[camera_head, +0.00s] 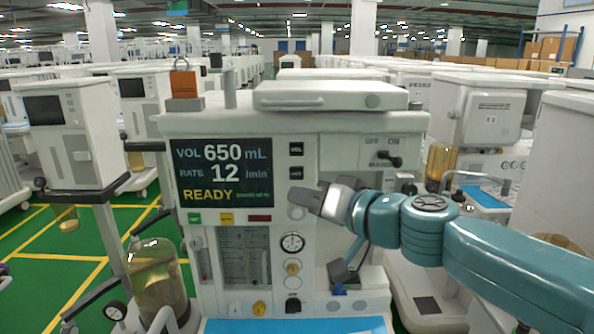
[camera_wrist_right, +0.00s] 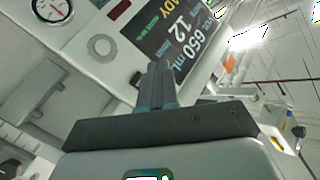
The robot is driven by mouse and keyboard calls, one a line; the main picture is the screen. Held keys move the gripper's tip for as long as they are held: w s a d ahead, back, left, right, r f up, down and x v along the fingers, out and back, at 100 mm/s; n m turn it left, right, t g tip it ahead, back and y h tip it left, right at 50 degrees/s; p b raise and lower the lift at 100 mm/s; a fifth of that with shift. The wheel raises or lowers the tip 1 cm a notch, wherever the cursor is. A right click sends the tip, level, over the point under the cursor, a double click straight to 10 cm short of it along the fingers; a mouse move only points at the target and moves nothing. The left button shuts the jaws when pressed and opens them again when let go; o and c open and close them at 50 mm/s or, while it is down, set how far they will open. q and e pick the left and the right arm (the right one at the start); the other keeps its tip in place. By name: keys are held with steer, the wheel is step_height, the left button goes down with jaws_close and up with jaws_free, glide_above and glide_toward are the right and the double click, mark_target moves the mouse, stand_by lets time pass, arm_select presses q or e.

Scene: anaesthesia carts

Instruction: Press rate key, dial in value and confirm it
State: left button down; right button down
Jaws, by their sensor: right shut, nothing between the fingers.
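The anaesthesia cart's dark screen (camera_head: 223,172) reads VOL 650 mL, RATE 12 /min and READY, with small green text beside it. Two small dark keys sit right of the screen, the VOL key (camera_head: 296,149) above and a second key (camera_head: 296,173) below, its label too small to read. A round pale knob (camera_head: 296,212) lies under the keys, partly behind my right gripper (camera_head: 309,202). In the right wrist view the knob (camera_wrist_right: 101,46) is left of the gripper (camera_wrist_right: 157,72). The gripper is shut and empty, its tips close to the panel; contact cannot be told. My left gripper is out of view.
An OFF/ON switch (camera_head: 389,159) sits at the panel's upper right. A pressure gauge (camera_head: 292,242) is below the knob. An amber canister (camera_head: 157,278) stands left. An orange padlock-shaped object (camera_head: 185,85) is on top. Other carts stand close on both sides.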

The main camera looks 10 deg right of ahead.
mark_target(297, 173)
steer(key=shift+w+d+p, duration=0.15)
steer(key=shift+w+p, duration=0.05)
steer(key=shift+w, duration=0.7)
steer(key=shift+w+d+p, duration=0.2)
steer(key=shift+w+p, duration=0.05)
steer(key=shift+w, duration=0.7)
steer(key=shift+w+d+p, duration=0.15)
steer(key=shift+w+p, duration=0.05)
steer(key=shift+w, duration=0.7)
steer(key=shift+w+d, duration=0.1)
steer(key=shift+w, duration=0.05)
steer(key=shift+w, duration=0.3)
steer(key=shift+w+d, duration=0.15)
steer(key=shift+w, duration=0.25)
stand_by(0.6)
steer(key=shift+s, duration=0.1)
steer(key=shift+s+f+b, duration=0.1)
steer(key=shift+s+b, duration=0.25)
steer(key=shift+b, duration=0.1)
steer(key=shift+s+a, duration=0.2)
steer(key=shift+s, duration=0.25)
